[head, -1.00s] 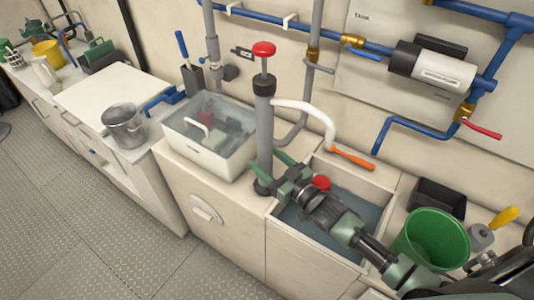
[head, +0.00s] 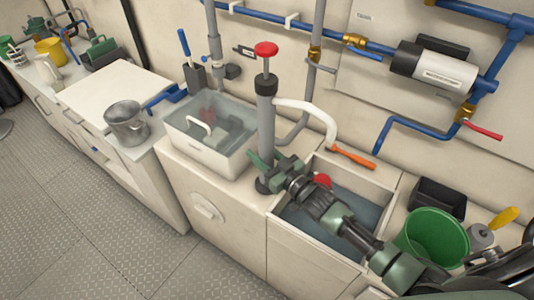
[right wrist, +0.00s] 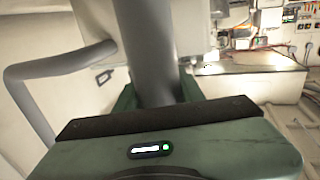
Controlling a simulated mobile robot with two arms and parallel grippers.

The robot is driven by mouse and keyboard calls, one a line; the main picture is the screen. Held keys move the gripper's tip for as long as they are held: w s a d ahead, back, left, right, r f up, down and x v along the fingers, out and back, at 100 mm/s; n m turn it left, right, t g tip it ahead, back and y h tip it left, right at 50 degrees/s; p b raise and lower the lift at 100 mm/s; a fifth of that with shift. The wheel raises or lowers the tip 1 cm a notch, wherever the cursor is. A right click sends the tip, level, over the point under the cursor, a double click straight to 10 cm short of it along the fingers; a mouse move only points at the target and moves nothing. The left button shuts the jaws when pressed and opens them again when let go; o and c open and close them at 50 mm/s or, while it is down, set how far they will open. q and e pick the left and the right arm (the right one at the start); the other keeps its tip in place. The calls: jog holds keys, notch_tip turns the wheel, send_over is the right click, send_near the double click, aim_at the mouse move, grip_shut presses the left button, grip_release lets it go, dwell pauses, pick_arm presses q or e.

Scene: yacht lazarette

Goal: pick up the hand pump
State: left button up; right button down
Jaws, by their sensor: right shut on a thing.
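The hand pump (head: 266,125) is a grey upright cylinder with a black collar and a red knob on top. It stands on the counter between the clear-lidded white bin and the sink basin. A white curved hose leaves its top right and ends near an orange piece. My right gripper (head: 267,163) is shut on the lower part of the pump's barrel, just above its dark foot. In the right wrist view, the grey barrel (right wrist: 150,60) rises between the green fingers; its lower end is hidden by the gripper. My left gripper is out of view.
The white bin (head: 190,145) is close on the left of the pump. A green bucket (head: 425,236) and black tray (head: 437,198) are to the right. Blue pipes run along the wall behind.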

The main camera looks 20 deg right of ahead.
jog(key=shift+r, duration=0.25)
